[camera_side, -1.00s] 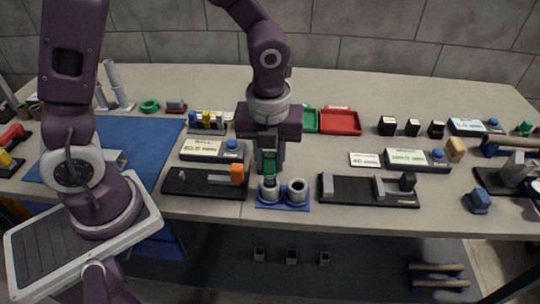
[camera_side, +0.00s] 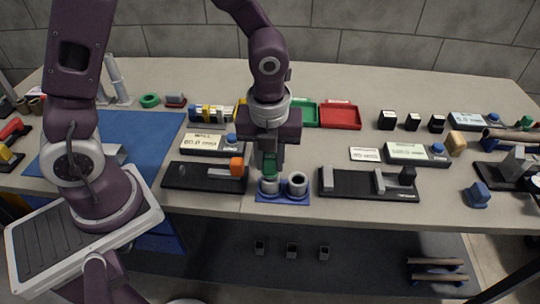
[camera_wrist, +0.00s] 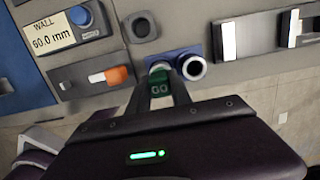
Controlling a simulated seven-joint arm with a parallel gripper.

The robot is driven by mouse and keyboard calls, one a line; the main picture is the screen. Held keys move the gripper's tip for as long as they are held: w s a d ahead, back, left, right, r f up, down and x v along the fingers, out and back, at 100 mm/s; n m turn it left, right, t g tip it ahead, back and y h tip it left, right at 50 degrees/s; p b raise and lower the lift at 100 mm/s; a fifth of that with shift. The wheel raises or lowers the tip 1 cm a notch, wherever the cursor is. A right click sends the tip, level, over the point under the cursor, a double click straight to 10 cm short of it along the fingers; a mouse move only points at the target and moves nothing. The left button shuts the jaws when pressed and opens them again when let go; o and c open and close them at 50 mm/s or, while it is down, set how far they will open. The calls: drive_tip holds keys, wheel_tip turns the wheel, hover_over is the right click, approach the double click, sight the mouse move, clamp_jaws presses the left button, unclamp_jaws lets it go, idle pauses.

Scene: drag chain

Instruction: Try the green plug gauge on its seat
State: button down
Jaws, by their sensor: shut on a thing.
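My gripper (camera_side: 269,165) points straight down and is shut on the green plug gauge (camera_side: 269,162), which stands upright between the fingers. In the wrist view the gauge (camera_wrist: 158,88) shows the letters GO. It is over the left of two grey rings (camera_side: 268,188) on a small blue base (camera_side: 283,199). The gauge's lower end meets or overlaps that ring in the picture; I cannot tell how far it is inside. The right ring (camera_side: 297,184) is empty, with its dark bore showing, also in the wrist view (camera_wrist: 193,68).
A black fixture with an orange block (camera_side: 237,167) stands close on the left. A longer black fixture (camera_side: 345,187) with grey posts stands on the right. Behind left is a readout box (camera_side: 205,143) marked WALL 60.0 mm. Green and red trays (camera_side: 340,115) lie behind.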

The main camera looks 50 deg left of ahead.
sight(270, 157)
drive_tip(key=shift+f, duration=0.85)
idle(0.7)
drive_tip(key=c, duration=1.1)
unclamp_jaws()
drive_tip(key=r, duration=0.7)
drive_tip(key=shift+s+d, duration=0.3)
